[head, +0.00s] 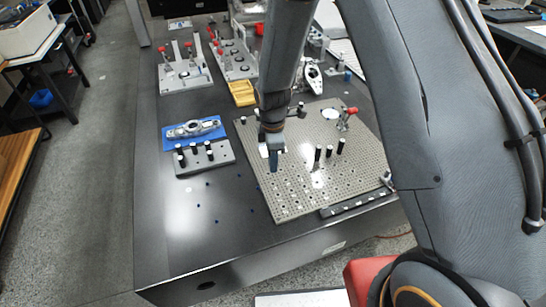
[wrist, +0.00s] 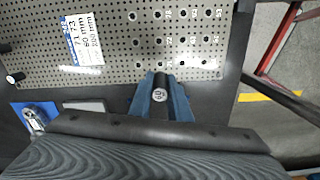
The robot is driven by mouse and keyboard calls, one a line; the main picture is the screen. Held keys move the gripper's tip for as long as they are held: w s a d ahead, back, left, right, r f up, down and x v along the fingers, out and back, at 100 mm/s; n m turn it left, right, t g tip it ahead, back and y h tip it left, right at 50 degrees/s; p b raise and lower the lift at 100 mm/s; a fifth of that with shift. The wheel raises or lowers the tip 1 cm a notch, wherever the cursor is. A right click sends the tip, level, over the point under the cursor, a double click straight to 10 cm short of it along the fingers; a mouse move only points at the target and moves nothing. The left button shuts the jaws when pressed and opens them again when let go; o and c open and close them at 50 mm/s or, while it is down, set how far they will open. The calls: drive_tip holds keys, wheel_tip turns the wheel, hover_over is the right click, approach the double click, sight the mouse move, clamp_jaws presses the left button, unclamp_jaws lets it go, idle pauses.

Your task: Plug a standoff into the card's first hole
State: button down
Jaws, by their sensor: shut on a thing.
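My gripper (head: 274,166) is above the perforated plate, left of its middle in the head view. In the wrist view my gripper's blue fingers (wrist: 161,100) are shut on a dark standoff (wrist: 160,84), whose pale end reads about "60". The card (wrist: 85,40) lies on the perforated plate (wrist: 120,75) and shows "71 73", "60 mm" and "200 mm" in part. In the head view the card (head: 264,151) is partly hidden by my gripper. Larger holes with small labels (wrist: 185,40) lie beyond the fingers. The standoff's lower end is hidden, so contact with the plate cannot be told.
A grey rack (head: 205,160) holds several black standoffs. A red-handled clamp (head: 347,118) is at the plate's far right. A blue tray (head: 194,132) holds a metal part.

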drive_tip(key=shift+f+b, duration=1.9)
drive_tip(key=shift+f, duration=1.3)
drive_tip(key=shift+f+b, duration=0.4)
drive_tip(key=shift+f, duration=0.5)
drive_tip(key=c, duration=1.6)
unclamp_jaws()
drive_tip(key=shift+o, duration=0.2)
drive_tip(key=shift+r, duration=0.15)
drive_tip(key=shift+r+b, duration=0.9)
drive_tip(key=shift+r, duration=2.9)
